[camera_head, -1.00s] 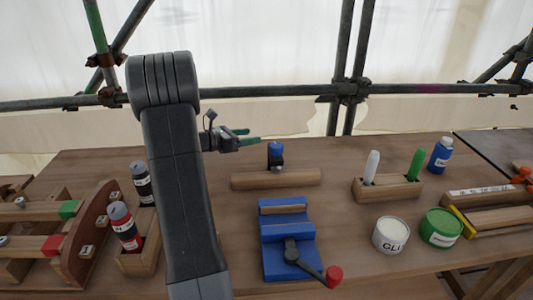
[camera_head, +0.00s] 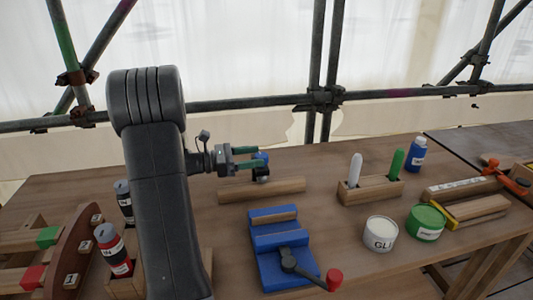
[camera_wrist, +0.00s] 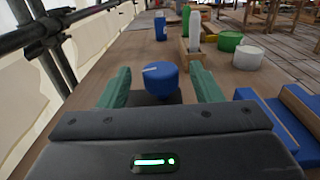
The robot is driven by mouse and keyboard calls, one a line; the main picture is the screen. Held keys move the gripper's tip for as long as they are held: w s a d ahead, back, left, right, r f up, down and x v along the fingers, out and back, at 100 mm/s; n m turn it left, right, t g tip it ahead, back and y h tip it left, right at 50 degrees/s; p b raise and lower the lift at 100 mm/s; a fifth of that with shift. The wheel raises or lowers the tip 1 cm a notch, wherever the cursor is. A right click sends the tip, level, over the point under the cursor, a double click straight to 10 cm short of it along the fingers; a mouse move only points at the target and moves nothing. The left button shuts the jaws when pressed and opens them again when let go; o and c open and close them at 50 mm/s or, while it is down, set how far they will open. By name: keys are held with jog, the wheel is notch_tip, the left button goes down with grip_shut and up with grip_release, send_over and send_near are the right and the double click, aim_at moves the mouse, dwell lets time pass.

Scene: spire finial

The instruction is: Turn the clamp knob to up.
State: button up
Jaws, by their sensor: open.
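The blue round knob (camera_head: 263,157) sits on a short dark post on a wooden bar (camera_head: 285,188) at the middle of the bench. In the wrist view the knob (camera_wrist: 160,80) has a pale mark on its top, at the left side. My gripper (camera_head: 258,156) has green fingers and is open. It reaches in from the left at knob height, partly covering the knob in the head view. In the wrist view the knob shows between the two fingers (camera_wrist: 160,72), with a gap on each side.
A blue vise (camera_head: 267,263) with a red-tipped handle stands in front of the bar. A wooden holder with two markers (camera_head: 370,191), a white glue tin (camera_head: 381,233), a green tin (camera_head: 426,222) and a blue bottle (camera_head: 416,154) stand to the right. Scaffold pipes run behind the bench.

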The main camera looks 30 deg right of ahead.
aim_at(267, 154)
jog(key=shift+x, duration=2.35)
jog(key=shift+f, duration=0.1)
jog(key=c, duration=1)
